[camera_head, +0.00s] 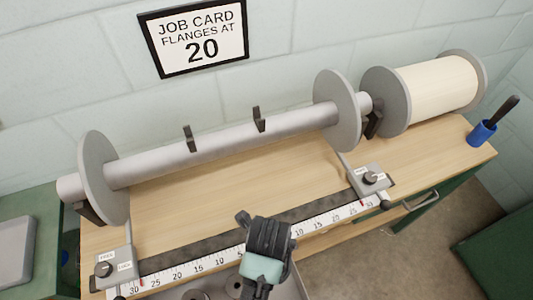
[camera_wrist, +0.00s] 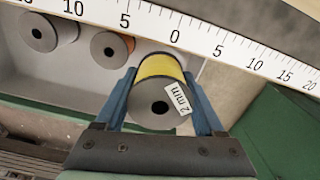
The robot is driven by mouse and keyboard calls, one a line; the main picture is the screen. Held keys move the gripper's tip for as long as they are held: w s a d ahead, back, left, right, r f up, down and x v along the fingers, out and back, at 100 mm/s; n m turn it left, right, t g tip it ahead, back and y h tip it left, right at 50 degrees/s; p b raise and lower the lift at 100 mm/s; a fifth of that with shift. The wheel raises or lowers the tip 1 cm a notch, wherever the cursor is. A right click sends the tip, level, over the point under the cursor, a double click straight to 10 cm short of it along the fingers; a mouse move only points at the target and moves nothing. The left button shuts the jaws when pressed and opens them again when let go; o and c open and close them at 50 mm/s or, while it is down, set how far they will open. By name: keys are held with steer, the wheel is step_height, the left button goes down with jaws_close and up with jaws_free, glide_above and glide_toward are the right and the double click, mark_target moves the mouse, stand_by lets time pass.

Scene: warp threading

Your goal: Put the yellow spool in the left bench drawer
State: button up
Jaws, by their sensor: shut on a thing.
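The yellow spool (camera_wrist: 162,84), with grey end flanges and a "2 mm" label, is between the two blue fingers of my gripper (camera_wrist: 168,98), which is shut on it. In the head view my gripper (camera_head: 266,240) is at the bench's front edge and hides the spool. An open drawer (camera_head: 290,287) shows under the front edge. In the wrist view the drawer (camera_wrist: 72,98) holds a grey-purple spool (camera_wrist: 48,32) and an orange spool (camera_wrist: 110,47). The yellow spool is near the drawer's right end; its height above the floor is unclear.
A ruler (camera_head: 205,263) runs along the bench front, close past the gripper. A beam with two flanges (camera_head: 225,148) lies across the bench (camera_head: 225,200). A cream roll (camera_head: 437,88) and a blue cup (camera_head: 482,133) are at the right. Open floor (camera_head: 390,255) lies front right.

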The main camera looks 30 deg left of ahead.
step_height(320, 180, down, 10)
steer(key=shift+f+b, duration=0.15)
steer(key=shift+b, duration=0.65)
steer(key=shift+f, duration=0.2)
steer(key=o, duration=1.1)
step_height(320, 180, up, 12)
steer(key=shift+r+p, duration=0.2)
steer(key=shift+p, duration=0.9)
